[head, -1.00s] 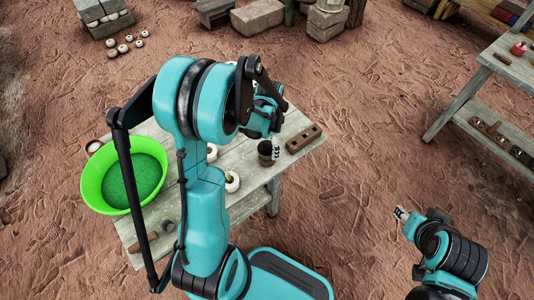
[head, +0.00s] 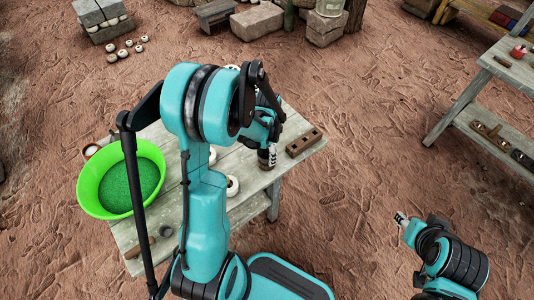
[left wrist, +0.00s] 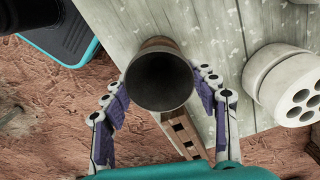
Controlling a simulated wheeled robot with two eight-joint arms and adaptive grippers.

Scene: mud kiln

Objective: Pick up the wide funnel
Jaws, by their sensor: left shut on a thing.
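The wide funnel (left wrist: 160,78) is a brownish-grey round piece with a dark hollow mouth facing the left wrist camera. My left gripper (left wrist: 162,88) has its purple-padded fingers on both sides of it and is shut on it. In the head view the funnel (head: 266,161) shows small and dark at the left gripper (head: 269,153), by the table's right edge. I cannot tell whether its lower end touches the table. My right gripper (head: 400,217) is over bare ground at the right, away from the table; its finger opening is too small to judge.
The wooden table (head: 255,190) also holds a green bowl (head: 95,188) of green grains, a brown block with holes (head: 304,142) and white round pieces (head: 232,186). A white piece with holes (left wrist: 295,95) is right of the funnel. Another table (head: 505,75) stands at right.

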